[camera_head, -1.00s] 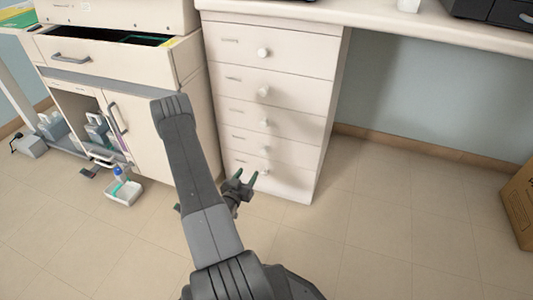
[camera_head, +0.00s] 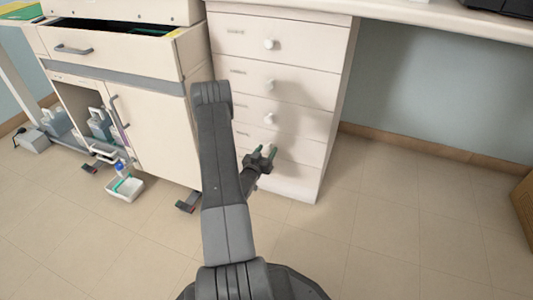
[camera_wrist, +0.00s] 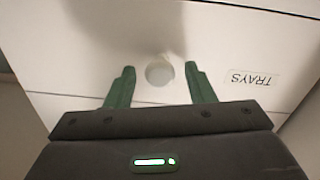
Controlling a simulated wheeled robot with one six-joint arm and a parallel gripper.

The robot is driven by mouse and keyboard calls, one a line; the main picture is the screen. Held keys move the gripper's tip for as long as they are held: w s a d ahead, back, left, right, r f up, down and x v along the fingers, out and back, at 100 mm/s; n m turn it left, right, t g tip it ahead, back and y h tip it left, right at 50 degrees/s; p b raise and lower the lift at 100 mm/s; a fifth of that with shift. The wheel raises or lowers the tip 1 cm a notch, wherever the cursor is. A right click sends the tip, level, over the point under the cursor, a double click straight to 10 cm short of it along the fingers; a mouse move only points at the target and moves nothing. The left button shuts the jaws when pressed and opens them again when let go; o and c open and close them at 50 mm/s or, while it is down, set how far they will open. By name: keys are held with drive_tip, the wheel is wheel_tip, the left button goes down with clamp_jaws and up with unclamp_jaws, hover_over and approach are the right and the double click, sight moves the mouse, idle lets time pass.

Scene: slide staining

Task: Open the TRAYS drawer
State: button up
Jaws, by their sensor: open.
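The white TRAYS drawer shows close up in the wrist view, its label (camera_wrist: 252,79) upside down to the right of its round pale knob (camera_wrist: 159,73). My gripper (camera_wrist: 159,75) is open, with one green finger on each side of the knob and a gap to both. I cannot tell how deep the knob sits between the fingertips. In the head view my gripper (camera_head: 262,152) is in front of the lower part of the white drawer unit (camera_head: 280,90), partly covering a low knob. The drawer fronts there look closed and flush.
A cabinet (camera_head: 165,130) stands to the left with its top drawer (camera_head: 110,45) open. A white tray with bottles (camera_head: 125,188) sits low in front of it. A cardboard box (camera_head: 524,205) is at the right edge. The floor between is clear.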

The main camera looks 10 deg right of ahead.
drive_tip(key=shift+w+d, duration=0.15)
drive_tip(key=shift+w, duration=0.05)
clamp_jaws()
